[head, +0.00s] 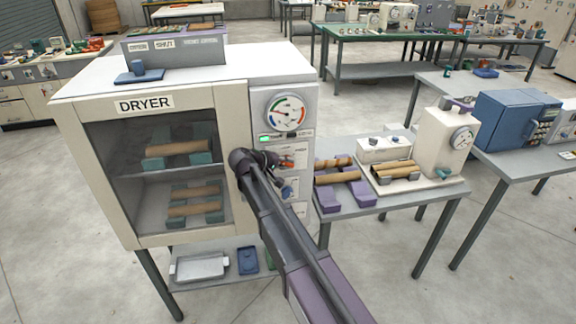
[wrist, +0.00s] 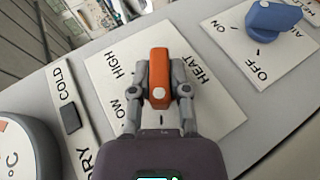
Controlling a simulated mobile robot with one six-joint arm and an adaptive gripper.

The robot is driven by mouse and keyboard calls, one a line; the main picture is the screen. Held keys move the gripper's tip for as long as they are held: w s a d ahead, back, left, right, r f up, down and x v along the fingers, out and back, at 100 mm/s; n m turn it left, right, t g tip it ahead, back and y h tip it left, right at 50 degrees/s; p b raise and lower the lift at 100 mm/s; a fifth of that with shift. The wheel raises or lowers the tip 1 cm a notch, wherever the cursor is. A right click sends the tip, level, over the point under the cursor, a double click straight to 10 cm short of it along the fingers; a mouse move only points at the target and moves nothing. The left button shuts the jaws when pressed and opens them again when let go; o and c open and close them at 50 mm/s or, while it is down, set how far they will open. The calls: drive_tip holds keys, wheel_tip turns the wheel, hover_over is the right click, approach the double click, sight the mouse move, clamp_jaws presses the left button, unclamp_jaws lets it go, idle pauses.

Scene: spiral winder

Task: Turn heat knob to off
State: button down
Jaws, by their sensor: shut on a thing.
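The heat knob (wrist: 160,66) is an orange-red bar-shaped knob on a white plate (wrist: 215,105) marked HIGH, LOW and HEAT. In the wrist view its long side runs nearly up and down, with a pale dot near its lower end. My gripper (wrist: 161,78) is shut on the knob, one grey finger on each side. The fingers and palm cover parts of the plate, so I see no off mark on it. In the head view, my gripper (head: 262,162) is at the front panel of the dryer (head: 75,165), and the orange-red knob (head: 288,161) shows just beyond it.
A blue knob (wrist: 275,17) sits on a neighbouring plate marked ON, OFF and a partly cut-off word. A round gauge (head: 285,112) is above on the panel. The dryer's glass door (head: 228,150) is closed left of my arm. A side table (head: 395,205) with wooden rolls stands right.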

drive_tip(key=shift+w+r, duration=0.15)
drive_tip(key=shift+w, duration=0.15)
drive_tip(key=c, duration=0.6)
unclamp_jaws()
drive_tip(key=shift+s, duration=0.1)
drive_tip(key=p+v, duration=0.7)
drive_tip(key=v, duration=0.8)
drive_tip(key=shift+s+r, duration=0.2)
drive_tip(key=shift+s, duration=0.15)
idle(1.0)
idle(0.5)
